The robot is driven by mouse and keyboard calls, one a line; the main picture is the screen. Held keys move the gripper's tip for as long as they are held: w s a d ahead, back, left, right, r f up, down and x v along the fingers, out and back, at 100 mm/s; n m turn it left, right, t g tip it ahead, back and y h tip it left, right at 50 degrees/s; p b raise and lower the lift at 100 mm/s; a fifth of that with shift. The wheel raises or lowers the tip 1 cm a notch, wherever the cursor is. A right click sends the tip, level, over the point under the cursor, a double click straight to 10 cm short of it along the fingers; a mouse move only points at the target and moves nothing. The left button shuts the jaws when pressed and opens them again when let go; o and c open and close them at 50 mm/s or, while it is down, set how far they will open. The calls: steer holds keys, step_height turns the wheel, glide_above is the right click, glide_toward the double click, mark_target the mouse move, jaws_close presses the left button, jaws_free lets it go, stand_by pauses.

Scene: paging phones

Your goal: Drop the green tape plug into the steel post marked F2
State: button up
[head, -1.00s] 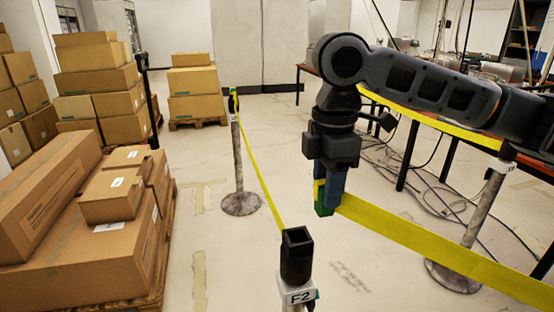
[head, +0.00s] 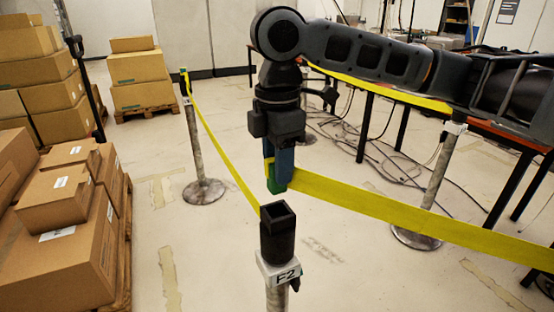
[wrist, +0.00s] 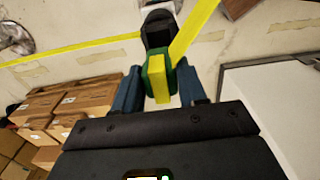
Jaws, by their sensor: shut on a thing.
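My gripper (head: 279,168) points down with its blue fingers shut on the green tape plug (head: 277,186). In the wrist view the plug (wrist: 156,72) sits between the two fingers, with a yellow patch on its near face. Yellow tape (head: 400,213) runs from the plug to the right. The steel post marked F2 (head: 278,300) has a black square socket top (head: 278,240) and a white label. In the head view the plug appears just above the open socket, apart from it. In the wrist view the black top (wrist: 158,30) shows just beyond the plug, which partly hides it.
A second yellow tape (head: 222,145) runs from F2's top to a steel post (head: 196,140) behind on the left. Another post (head: 436,175) stands at the right before a table with cables below. Stacked cartons (head: 62,235) fill the left. Bare floor surrounds F2.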

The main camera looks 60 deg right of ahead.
mark_target(279, 191)
steer(key=shift+d+f+b, duration=0.1)
steer(key=shift+f+b, duration=1.7)
steer(key=shift+f, duration=1.45)
steer(key=shift+f, duration=0.6)
steer(key=o, duration=0.8)
steer(key=shift+r, duration=0.1)
steer(key=shift+r+p, duration=4.85)
steer(key=shift+r, duration=0.65)
steer(key=shift+f, duration=0.1)
